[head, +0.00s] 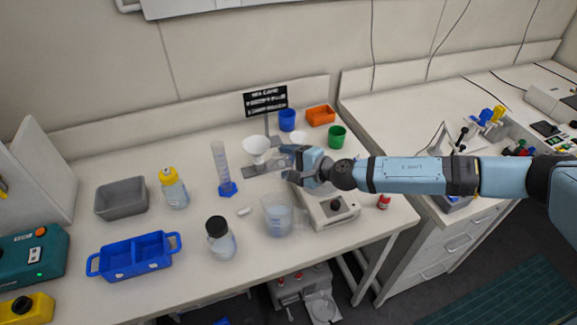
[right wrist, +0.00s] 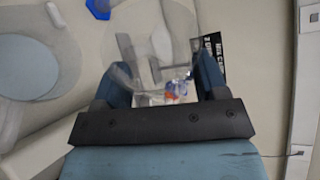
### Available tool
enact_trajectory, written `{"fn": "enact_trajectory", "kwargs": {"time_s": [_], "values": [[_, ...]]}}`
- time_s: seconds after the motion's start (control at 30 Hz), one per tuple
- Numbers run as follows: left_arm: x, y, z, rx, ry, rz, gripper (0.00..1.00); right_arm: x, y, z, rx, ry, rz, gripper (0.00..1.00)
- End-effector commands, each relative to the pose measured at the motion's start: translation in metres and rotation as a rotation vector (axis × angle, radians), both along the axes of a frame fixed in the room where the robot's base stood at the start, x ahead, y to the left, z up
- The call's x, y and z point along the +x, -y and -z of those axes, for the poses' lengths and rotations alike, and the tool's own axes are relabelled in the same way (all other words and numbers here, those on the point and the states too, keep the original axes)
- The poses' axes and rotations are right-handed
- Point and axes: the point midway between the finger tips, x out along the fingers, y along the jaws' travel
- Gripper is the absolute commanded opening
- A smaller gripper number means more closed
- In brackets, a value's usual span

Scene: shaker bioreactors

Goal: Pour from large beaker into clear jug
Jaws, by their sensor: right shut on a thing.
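The clear jug (head: 278,216) stands upright on the bench with pale bluish liquid in it. A wide round clear vessel with bluish liquid, apparently this jug, shows at the left of the right wrist view (right wrist: 28,68). My right gripper (head: 287,163) is above the bench, behind the jug and beside the white funnel. It is shut on a clear glass vessel, apparently the large beaker (right wrist: 150,82), which shows between the fingers in the right wrist view. The beaker's outline is faint, so its tilt and contents are unclear. My left gripper is not in view.
A hotplate-like device (head: 330,208) lies under my right arm. A funnel (head: 257,147) on a stand, a measuring cylinder (head: 221,165) and a black-capped bottle (head: 220,238) stand close by. A blue tray (head: 133,256) and grey bin (head: 121,199) are farther left.

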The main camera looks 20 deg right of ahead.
Motion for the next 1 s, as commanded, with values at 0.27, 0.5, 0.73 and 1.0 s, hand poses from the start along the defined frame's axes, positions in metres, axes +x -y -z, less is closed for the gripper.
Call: {"fn": "enact_trajectory", "kwargs": {"time_s": [0.27, 0.5, 0.73, 1.0], "values": [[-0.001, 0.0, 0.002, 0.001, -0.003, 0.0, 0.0, 0.002, 0.001, -0.017, 0.037, -0.071, -0.002, 0.35], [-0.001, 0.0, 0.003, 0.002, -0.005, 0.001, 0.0, 0.003, 0.002, -0.018, 0.097, -0.187, -0.002, 0.34], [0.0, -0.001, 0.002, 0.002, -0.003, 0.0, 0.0, 0.004, 0.002, -0.017, 0.172, -0.326, -0.001, 0.34], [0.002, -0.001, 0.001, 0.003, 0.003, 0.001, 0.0, 0.007, 0.003, -0.01, 0.229, -0.432, -0.001, 0.34]]}}
